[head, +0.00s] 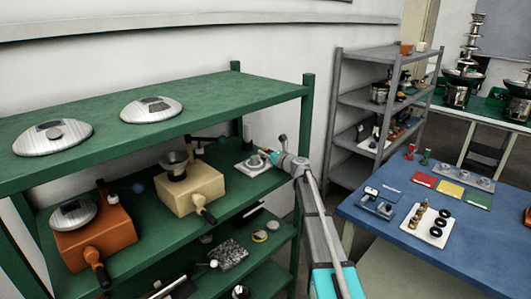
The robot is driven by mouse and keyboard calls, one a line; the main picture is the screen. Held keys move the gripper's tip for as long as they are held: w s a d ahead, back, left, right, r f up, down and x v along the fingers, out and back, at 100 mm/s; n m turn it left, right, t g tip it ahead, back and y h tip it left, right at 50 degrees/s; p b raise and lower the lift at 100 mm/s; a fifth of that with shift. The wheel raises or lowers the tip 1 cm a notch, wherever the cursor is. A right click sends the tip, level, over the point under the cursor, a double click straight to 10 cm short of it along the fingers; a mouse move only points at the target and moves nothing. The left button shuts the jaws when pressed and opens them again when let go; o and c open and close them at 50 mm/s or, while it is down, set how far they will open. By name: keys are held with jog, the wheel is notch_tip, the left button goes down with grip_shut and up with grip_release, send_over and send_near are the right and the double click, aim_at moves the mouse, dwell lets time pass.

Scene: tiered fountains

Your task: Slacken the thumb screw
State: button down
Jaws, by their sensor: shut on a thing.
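My gripper (267,154) reaches in from the right over the middle shelf of the green rack (210,78). Its fingers are shut at a small fixture with a pale square base (253,170) and an upright grey post (247,134). The fingertips are at a small part low beside the post. This is where the thumb screw is held; the screw itself is too small and too covered by the fingers to make out.
Left of the fixture stand a cream box (190,190) with a dark handle and an orange box (95,238). The green upper shelf is above, and its right post (306,100) is close to my arm. A blue table (420,240) with small parts is at right.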

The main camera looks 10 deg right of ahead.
jog(key=shift+w+d+n+g+y, duration=0.1)
jog(key=shift+w+n+g+y, duration=0.05)
jog(key=shift+n+g+y, duration=0.95)
jog(key=shift+c, duration=2)
grip_release()
jog(key=shift+v, duration=6.1)
jog(key=shift+f, duration=0.1)
